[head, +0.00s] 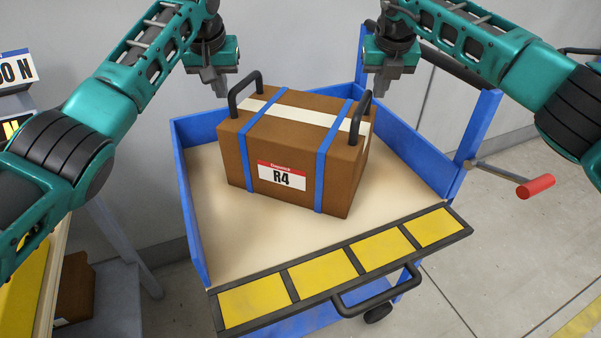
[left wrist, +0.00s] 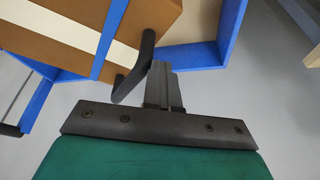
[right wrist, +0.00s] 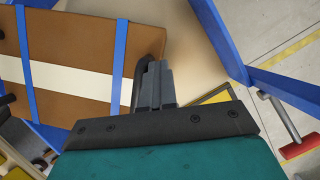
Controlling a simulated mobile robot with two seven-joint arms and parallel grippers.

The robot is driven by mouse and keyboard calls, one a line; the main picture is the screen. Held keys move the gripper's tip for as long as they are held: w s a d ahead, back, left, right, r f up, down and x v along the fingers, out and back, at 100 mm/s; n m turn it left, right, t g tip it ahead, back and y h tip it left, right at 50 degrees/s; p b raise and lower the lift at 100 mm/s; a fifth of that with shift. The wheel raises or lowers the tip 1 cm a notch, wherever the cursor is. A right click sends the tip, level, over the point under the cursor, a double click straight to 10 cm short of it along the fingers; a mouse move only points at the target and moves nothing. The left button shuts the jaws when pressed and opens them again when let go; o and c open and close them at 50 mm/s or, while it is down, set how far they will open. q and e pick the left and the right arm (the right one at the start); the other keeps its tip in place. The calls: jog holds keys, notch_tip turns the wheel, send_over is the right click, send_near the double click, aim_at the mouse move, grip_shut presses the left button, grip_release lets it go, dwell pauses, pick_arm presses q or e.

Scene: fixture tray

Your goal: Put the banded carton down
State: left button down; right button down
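The banded carton (head: 293,150) is brown with blue bands, a pale strip and an R4 label. It appears to rest upright on the pale deck of the blue cart (head: 235,255). It has a black handle at each end. My left gripper (head: 217,88) is beside the left handle (head: 244,92), its fingers together and empty. The left wrist view shows this handle (left wrist: 146,52) just left of the fingers (left wrist: 163,72). My right gripper (head: 383,88) is above and beside the right handle (head: 361,114). Its fingers (right wrist: 157,72) are together, with the handle (right wrist: 139,85) outside them.
The cart has blue side walls and a yellow-and-black front edge (head: 345,272) with a black handle below. A red-gripped lever (head: 536,186) sticks out at right. Bare deck lies in front of the carton. A grey wall stands behind; shelving is at left.

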pick_arm(q)
jog(key=shift+s+a+r, duration=0.2)
jog(key=shift+a+r, duration=0.3)
jog(key=shift+a, duration=0.2)
jog(key=c, duration=1.8)
grip_release()
jog(key=shift+a, duration=0.35)
jog(key=shift+o, duration=1.4)
jog(key=shift+a+f, duration=0.15)
jog(key=shift+a, duration=0.05)
jog(key=shift+o, duration=0.6)
pick_arm(e)
jog(key=shift+s+d+r, duration=0.15)
jog(key=shift+d+r, duration=0.05)
jog(key=shift+d, duration=0.3)
jog(key=shift+s+d+r, duration=0.1)
jog(key=shift+d+r, duration=0.1)
jog(key=shift+d, duration=0.3)
pick_arm(q)
jog(key=shift+a, duration=0.1)
pick_arm(e)
jog(key=c, duration=1.4)
grip_release()
jog(key=shift+d, duration=0.1)
pick_arm(q)
jog(key=v, duration=1.2)
pick_arm(e)
jog(key=v, duration=1.2)
